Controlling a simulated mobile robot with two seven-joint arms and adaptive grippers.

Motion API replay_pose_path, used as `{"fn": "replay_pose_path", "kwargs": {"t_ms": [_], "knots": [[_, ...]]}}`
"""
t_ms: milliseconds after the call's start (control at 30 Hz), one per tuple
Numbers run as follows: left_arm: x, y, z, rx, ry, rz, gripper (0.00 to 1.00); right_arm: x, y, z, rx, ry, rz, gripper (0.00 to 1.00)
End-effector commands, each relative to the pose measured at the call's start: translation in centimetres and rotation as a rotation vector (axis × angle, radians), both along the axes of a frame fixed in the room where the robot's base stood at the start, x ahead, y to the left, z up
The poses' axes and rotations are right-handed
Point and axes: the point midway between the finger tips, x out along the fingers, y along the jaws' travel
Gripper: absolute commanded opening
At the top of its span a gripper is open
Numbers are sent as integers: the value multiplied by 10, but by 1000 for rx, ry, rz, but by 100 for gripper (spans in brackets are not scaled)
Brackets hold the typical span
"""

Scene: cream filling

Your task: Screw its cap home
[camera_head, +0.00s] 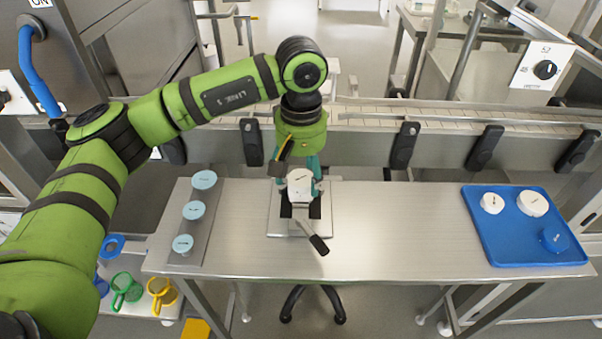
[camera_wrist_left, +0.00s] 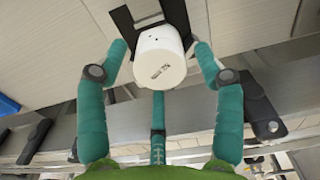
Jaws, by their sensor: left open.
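A white round jar or cap (camera_head: 300,183) with small dark print stands in a dark-jawed clamp (camera_head: 312,207) on a metal plate at the middle of the bench. It also shows in the left wrist view as a white cylinder (camera_wrist_left: 162,58); I cannot make out a seam between cap and jar. My left gripper (camera_head: 300,176) points down over it, and its teal fingers also show in the left wrist view (camera_wrist_left: 160,75). They are open around the white piece, with gaps at both sides. The right gripper is in neither view.
Three pale-blue lids (camera_head: 194,210) sit on a grey strip (camera_head: 204,228) at the left. A blue tray (camera_head: 500,248) at the right bears two white round pieces (camera_head: 533,203) and a blue one (camera_head: 554,238). The clamp's dark handle (camera_head: 318,243) sticks out frontward. Bench between clamp and tray is clear.

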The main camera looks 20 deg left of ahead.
Motion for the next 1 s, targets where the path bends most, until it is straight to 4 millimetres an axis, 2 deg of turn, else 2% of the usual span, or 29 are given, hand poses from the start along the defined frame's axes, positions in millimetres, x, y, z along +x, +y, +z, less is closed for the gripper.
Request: {"fn": "replay_pose_path", "kwargs": {"t_ms": [100, 200, 567, 900, 1000], "knots": [[0, 0, -2, -1, -2, 156, 68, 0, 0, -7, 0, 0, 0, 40], [0, 0, -1, 0, -1, 232, 68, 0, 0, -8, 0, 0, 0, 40], [0, 0, 0, 0, -1, 268, 68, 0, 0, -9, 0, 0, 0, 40], [0, -1, -1, -1, -2, 684, 68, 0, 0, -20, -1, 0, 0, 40], [0, -1, 0, -1, -2, 743, 68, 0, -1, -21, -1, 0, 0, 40]]}}
